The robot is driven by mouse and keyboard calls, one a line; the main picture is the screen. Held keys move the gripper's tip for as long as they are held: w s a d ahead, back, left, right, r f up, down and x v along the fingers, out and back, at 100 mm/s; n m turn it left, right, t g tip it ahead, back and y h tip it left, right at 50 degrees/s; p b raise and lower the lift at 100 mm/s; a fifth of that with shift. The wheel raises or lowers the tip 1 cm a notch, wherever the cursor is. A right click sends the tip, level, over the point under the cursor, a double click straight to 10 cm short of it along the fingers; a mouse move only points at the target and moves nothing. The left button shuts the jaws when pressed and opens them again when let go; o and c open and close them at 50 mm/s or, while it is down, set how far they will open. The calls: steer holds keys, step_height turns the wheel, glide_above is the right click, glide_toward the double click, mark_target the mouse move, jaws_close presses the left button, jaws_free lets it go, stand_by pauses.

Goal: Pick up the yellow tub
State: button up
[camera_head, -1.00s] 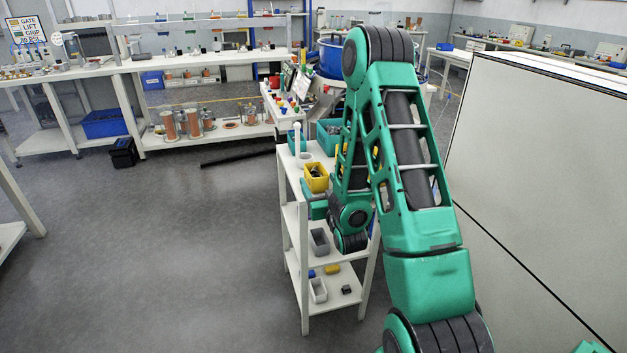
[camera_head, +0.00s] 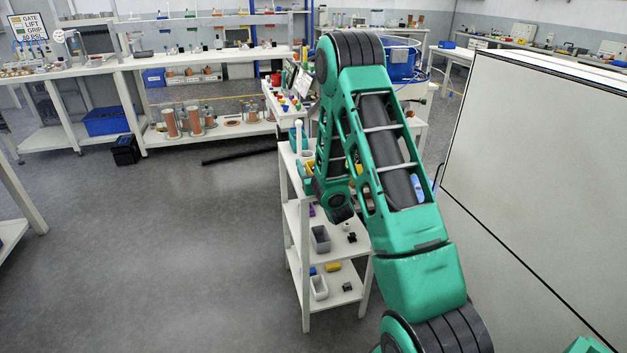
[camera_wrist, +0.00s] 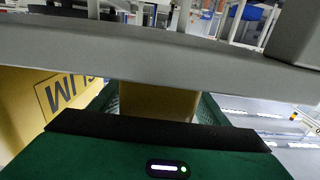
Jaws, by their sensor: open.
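In the head view the yellow tub (camera_head: 310,164) is on the top of the white shelf cart, mostly hidden behind my arm. In the wrist view a yellow wall with a dark-lettered label (camera_wrist: 55,95) fills the left side, very close. My gripper (camera_wrist: 158,102) is open, with green finger parts on both sides of a brownish-yellow surface. I cannot tell whether that surface is the tub or whether the fingers touch it. In the head view the gripper is largely hidden by my arm.
The white shelf cart (camera_head: 303,265) has lower shelves with a grey bin (camera_head: 320,239) and small parts. A grey bar (camera_wrist: 150,55) crosses the wrist view close by. A large white cabinet (camera_head: 540,170) stands at the right. The floor left of the cart is clear.

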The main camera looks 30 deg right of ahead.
steer(key=shift+w, duration=0.1)
steer(key=c, duration=1.2)
steer(key=shift+r, duration=0.1)
